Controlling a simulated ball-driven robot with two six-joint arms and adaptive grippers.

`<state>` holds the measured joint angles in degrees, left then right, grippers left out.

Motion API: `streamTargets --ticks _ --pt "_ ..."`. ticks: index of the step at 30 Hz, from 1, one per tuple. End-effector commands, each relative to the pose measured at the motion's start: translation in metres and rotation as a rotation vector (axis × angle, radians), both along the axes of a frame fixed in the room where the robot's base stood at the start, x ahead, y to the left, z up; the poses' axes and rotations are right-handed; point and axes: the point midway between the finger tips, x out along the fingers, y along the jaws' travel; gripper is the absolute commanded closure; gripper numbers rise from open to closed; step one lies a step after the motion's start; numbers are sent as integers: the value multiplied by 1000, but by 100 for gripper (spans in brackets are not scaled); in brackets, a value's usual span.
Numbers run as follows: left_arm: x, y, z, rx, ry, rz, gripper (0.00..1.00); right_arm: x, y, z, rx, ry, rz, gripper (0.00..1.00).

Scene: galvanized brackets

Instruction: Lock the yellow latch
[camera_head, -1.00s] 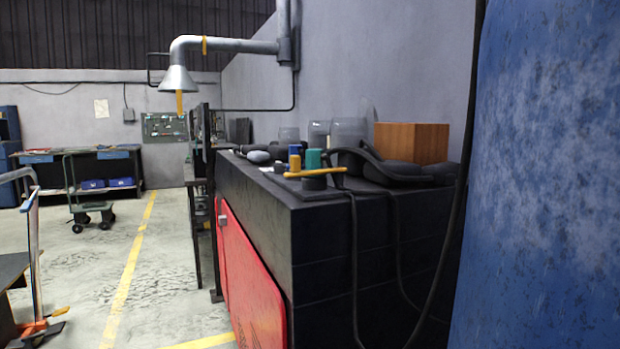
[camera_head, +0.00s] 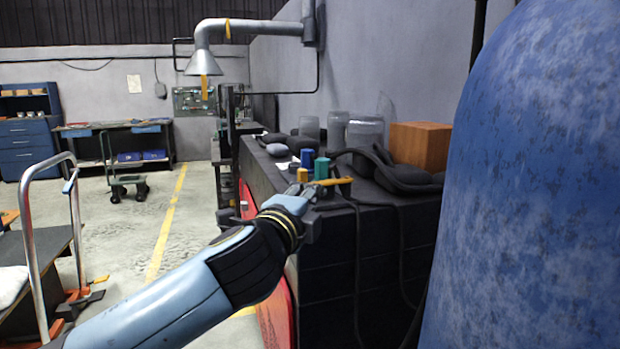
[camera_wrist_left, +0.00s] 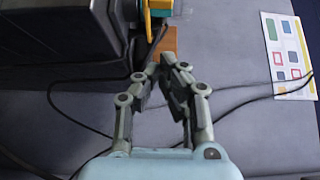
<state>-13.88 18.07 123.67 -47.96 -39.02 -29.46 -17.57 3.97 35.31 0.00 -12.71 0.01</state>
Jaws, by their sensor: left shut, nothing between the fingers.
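A yellow lever (camera_head: 332,181), the likeliest yellow latch, sits at the front end of the dark workbench top, beside a teal cylinder (camera_head: 321,168) and a blue one (camera_head: 307,158). My left gripper (camera_head: 304,191) is just in front of it at the bench's corner and partly covers it. In the left wrist view the fingers (camera_wrist_left: 168,62) are closed together with nothing between them. A yellow part (camera_wrist_left: 160,8) is beyond their tips at the top edge, apart from them in the picture. Whether the latch is locked cannot be told. My right gripper is not in view.
The dark bench (camera_head: 345,250) has a red front panel. A wooden block (camera_head: 420,146), clear jars (camera_head: 364,132) and a black cable are around its top. A large blue rounded surface (camera_head: 540,190) fills the right. A cart (camera_head: 35,250) stands left; the floor between is open.

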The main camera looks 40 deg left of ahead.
Motion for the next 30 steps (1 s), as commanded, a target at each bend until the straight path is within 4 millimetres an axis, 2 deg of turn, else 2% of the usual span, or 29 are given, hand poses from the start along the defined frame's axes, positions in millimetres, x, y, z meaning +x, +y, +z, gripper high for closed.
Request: streamTargets --ticks 1,7,12,16,30 --pt "11 5 3 2 -1 0 100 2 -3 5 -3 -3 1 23" --pt "49 23 3 0 -1 1 100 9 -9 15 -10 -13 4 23" --pt "55 47 2 3 3 -1 100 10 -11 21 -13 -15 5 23" --pt "58 56 1 0 1 -1 100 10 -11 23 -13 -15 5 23" --pt "59 58 0 -1 0 -1 100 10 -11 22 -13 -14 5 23"
